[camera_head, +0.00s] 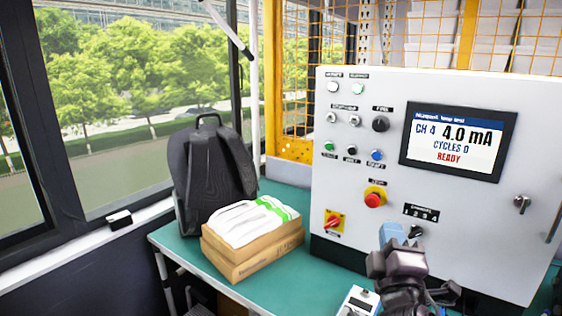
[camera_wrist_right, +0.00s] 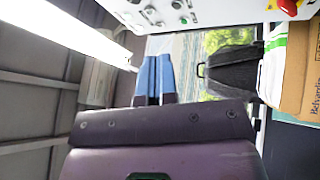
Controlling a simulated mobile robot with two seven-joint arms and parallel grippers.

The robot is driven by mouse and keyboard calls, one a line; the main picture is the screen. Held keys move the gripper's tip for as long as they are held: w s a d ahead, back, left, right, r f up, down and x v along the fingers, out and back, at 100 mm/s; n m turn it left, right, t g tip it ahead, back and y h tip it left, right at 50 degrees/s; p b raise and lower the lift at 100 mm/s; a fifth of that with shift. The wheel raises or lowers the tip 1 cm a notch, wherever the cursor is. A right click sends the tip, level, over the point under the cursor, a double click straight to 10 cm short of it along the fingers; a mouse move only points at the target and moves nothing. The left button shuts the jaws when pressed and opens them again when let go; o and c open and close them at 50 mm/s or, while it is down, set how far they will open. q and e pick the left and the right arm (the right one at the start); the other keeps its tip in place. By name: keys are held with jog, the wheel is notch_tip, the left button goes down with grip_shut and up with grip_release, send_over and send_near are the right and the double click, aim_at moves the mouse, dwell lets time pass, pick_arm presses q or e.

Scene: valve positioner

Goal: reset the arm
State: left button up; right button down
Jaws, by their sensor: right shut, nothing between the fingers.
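My right gripper (camera_head: 392,236) shows at the lower right of the head view, in front of the white control panel (camera_head: 395,130). Its blue fingers are shut and empty; they also show side by side in the right wrist view (camera_wrist_right: 155,78). The fingertips appear just left of the small black selector knob (camera_head: 416,232) under the channel label; I cannot tell whether they touch the panel. The panel's screen (camera_head: 459,144) reads CH 4, 4.0 mA, CYCLES 0, READY. My left gripper is not in view.
A red emergency button (camera_head: 374,200) and a red-yellow rotary switch (camera_head: 333,221) sit left of the gripper. A black backpack (camera_head: 213,175) and cardboard boxes (camera_head: 255,260) with white cloth stand on the green table (camera_head: 318,282). A white device (camera_head: 359,301) lies at the front edge.

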jog(key=s+d+f+m+g+h, duration=0.1)
jog(key=s+d+f+m+g, duration=0.4)
jog(key=f, duration=0.4)
jog(key=s+d+f+m+g, duration=0.35)
jog(key=s+f+g, duration=0.2)
jog(key=f, duration=0.45)
jog(key=s+f+m+g+y, duration=0.25)
jog(key=s+f+g, duration=0.2)
jog(key=s, duration=0.65)
jog(key=s+f+m+g+y, duration=0.1)
jog(key=s+f+m+g, duration=0.4)
jog(key=s, duration=0.6)
jog(key=w+f+n+t, duration=0.2)
jog(key=w+f+t, duration=0.5)
jog(key=f+t, duration=0.2)
jog(key=shift+w+a+f, duration=0.35)
jog(key=shift+f, duration=0.35)
